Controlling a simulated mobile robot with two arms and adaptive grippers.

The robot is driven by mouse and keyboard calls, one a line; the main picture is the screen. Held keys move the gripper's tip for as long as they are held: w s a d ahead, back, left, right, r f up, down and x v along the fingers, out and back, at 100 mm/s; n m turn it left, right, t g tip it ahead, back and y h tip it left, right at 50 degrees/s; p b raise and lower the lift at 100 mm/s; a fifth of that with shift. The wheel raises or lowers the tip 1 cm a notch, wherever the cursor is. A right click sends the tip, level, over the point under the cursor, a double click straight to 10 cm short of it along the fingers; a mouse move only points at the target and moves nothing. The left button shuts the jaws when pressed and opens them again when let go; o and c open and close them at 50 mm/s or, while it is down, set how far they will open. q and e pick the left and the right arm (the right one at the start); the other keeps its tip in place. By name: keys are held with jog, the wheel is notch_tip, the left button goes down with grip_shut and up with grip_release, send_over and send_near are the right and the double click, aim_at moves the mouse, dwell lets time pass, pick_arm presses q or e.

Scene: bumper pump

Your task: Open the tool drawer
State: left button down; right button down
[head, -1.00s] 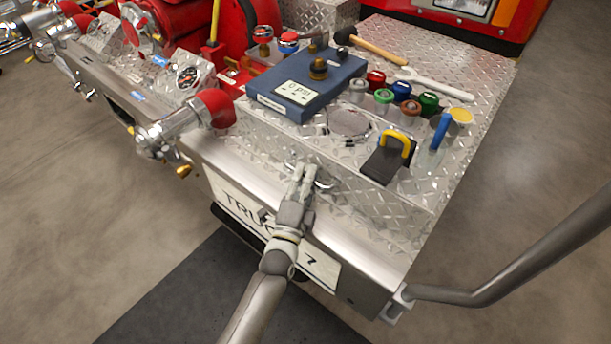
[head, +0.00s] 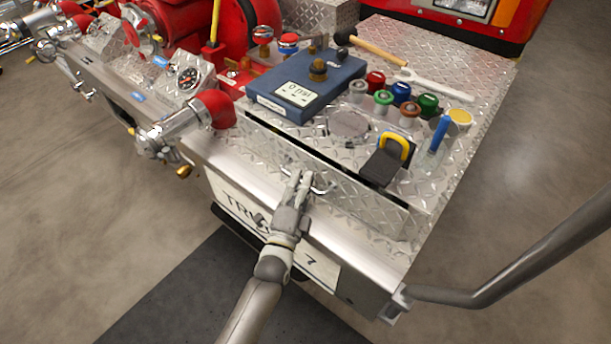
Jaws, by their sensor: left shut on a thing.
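The tool drawer (head: 365,197) has a diamond-plate front set in the metal box on the truck bumper. It stands slightly open, with a dark gap along its top edge. My left gripper (head: 300,183) is shut on the drawer's handle (head: 321,189) at the middle of the front. The gripper hides part of the handle. The inside of the drawer does not show beyond the dark gap. My right gripper is not in view.
On the box top stand a blue pressure unit (head: 306,85), several coloured caps, a padlock (head: 389,158), a wrench (head: 436,84) and a hammer (head: 377,49). A red-ended valve (head: 213,108) is to the left. A grey rail (head: 520,268) runs at the lower right.

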pick_arm(q)
jog(key=s+a+p, duration=0.3)
jog(key=s+a, duration=0.5)
jog(key=s, duration=0.4)
jog(key=s+a+p, duration=0.3)
jog(key=s+a, duration=0.5)
jog(key=s, duration=0.5)
jog(key=shift+s+a+p, duration=0.25)
jog(key=shift+a+p, duration=0.15)
jog(key=c, duration=1.7)
grip_release()
jog(key=shift+c, duration=0.2)
jog(key=v, duration=1.2)
jog(key=shift+f, duration=0.1)
